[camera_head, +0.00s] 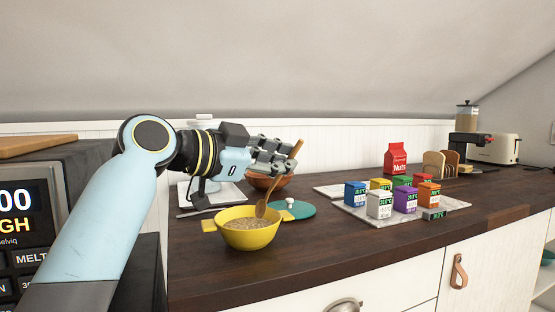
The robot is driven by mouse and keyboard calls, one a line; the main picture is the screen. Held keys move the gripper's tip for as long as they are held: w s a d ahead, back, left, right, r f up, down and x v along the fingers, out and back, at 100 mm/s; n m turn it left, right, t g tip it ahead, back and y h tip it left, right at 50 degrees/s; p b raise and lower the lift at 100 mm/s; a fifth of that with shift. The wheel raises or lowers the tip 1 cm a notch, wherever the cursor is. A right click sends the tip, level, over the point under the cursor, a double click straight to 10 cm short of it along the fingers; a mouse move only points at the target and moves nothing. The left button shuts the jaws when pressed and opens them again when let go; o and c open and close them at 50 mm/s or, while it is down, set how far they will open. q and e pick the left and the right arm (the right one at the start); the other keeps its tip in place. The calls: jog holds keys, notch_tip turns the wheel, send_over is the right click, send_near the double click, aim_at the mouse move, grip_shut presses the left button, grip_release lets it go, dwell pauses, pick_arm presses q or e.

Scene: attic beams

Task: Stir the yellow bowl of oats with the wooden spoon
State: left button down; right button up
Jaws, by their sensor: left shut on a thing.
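The yellow bowl (247,236) with oats (250,224) stands on the dark wooden counter, left of the picture's middle. The wooden spoon (276,189) slants down and left, and its lower end is in the bowl, at or in the oats. My left gripper (280,156) is above and behind the bowl, shut on the spoon's handle. The handle's top sticks out above the fingers. The tip of the spoon's head is hard to make out against the oats. My right gripper is not in view.
A teal lid (297,211) lies right of the bowl, and a brown bowl (260,181) stands behind. Several coloured cartons (379,204) stand on a pale tray (352,211) further right. A red nuts bag (396,158) and a toaster (500,149) are at the back. The front right counter is clear.

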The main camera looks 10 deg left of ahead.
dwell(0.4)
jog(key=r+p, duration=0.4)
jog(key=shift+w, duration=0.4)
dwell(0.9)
